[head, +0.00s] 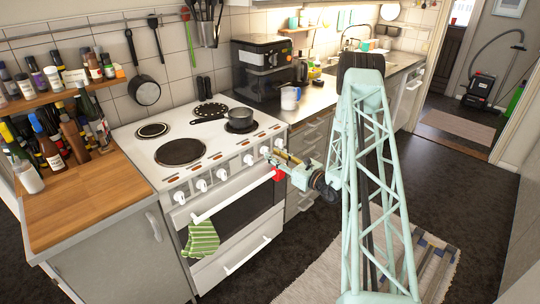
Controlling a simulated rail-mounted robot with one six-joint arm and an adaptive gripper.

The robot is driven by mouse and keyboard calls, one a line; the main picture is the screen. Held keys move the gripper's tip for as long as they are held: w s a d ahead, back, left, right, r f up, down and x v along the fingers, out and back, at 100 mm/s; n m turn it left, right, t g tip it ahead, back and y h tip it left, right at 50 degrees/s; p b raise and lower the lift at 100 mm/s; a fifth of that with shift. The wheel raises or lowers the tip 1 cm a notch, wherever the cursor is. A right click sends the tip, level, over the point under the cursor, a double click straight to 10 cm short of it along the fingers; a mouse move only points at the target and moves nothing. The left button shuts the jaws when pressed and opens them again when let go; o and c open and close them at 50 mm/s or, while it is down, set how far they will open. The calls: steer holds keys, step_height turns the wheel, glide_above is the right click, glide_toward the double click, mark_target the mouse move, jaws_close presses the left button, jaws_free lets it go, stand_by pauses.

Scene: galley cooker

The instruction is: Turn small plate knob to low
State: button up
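The white cooker (163,170) stands left of centre, with a row of several white knobs on its front panel. The left knob (179,197) and a middle knob (221,174) are clear of my arm. A knob near the right end (264,150) is beside my gripper (272,157). My gripper is at the right part of the panel; I cannot tell whether it touches a knob or whether its fingers are open. A small dark plate (152,130) is at the back left, a large plate (180,152) at the front left. The knob markings are too small to read.
A saucepan (240,117) and a dark pan (209,112) sit on the right of the hob. A green striped towel (202,240) hangs from the oven handle (235,200). A wooden worktop (90,195) with bottles is left. Open floor lies in front right, with a rug (320,268).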

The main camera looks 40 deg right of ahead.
steer(key=shift+w+a, duration=0.2)
steer(key=shift+w, duration=1.05)
steer(key=c, duration=0.9)
steer(key=shift+m, duration=0.3)
steer(key=m+p, duration=0.1)
steer(key=m, duration=0.3)
steer(key=shift+d, duration=0.1)
steer(key=shift+f+m+p, duration=0.1)
steer(key=shift+m+p, duration=0.7)
steer(key=shift+m, duration=1.3)
